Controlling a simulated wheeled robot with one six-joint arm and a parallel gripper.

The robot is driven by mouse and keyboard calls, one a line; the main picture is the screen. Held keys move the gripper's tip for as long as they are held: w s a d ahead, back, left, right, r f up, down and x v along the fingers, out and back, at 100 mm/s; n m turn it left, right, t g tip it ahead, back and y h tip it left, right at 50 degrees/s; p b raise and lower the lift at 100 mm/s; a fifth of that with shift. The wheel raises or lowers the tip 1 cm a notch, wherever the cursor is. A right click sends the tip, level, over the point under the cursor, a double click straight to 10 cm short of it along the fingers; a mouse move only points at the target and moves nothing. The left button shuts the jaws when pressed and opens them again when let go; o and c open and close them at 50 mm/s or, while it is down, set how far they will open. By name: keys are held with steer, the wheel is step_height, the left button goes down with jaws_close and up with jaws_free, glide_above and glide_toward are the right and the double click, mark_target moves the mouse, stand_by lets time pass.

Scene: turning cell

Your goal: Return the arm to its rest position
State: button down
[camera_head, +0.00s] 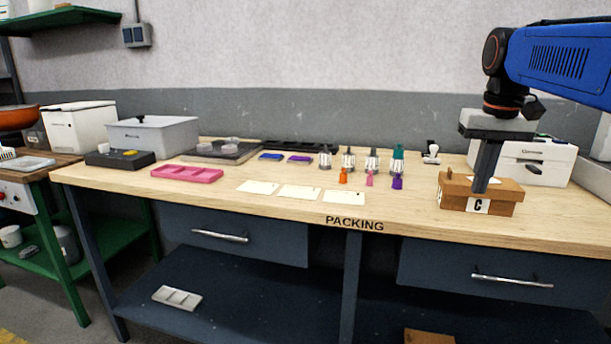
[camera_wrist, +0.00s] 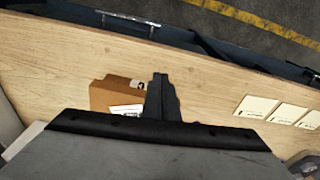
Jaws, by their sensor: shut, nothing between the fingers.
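My gripper (camera_head: 482,188) points straight down at the right end of the packing table (camera_head: 250,208), its fingers closed together with nothing between them. In the head view the fingertips overlap the brown box marked C (camera_head: 455,192); whether they touch it or sit inside it I cannot tell. In the wrist view my gripper (camera_wrist: 159,80) shows as one dark closed shape next to the brown box (camera_wrist: 104,96). My blue arm reaches in from the upper right of the head view.
A white machine (camera_head: 548,165) stands behind the box. Three pale cards (camera_head: 300,192) lie mid-table, with several small coloured pieces (camera_head: 343,176) behind them. A pink tray (camera_head: 187,174) lies at left. A grey bin (camera_head: 165,136) stands at the back left. Bare table lies between cards and box.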

steer(key=s+a+f+n+t, duration=0.1)
steer(key=s+a+f, duration=0.3)
steer(key=s+f, duration=0.6)
steer(key=s+a+f+n+t, duration=0.1)
steer(key=s+a+f, duration=0.3)
steer(key=s+f, duration=0.7)
step_height(320, 180, down, 4)
steer(key=shift+a+f+t, duration=0.15)
steer(key=shift+a+t, duration=0.1)
steer(key=shift+t, duration=0.35)
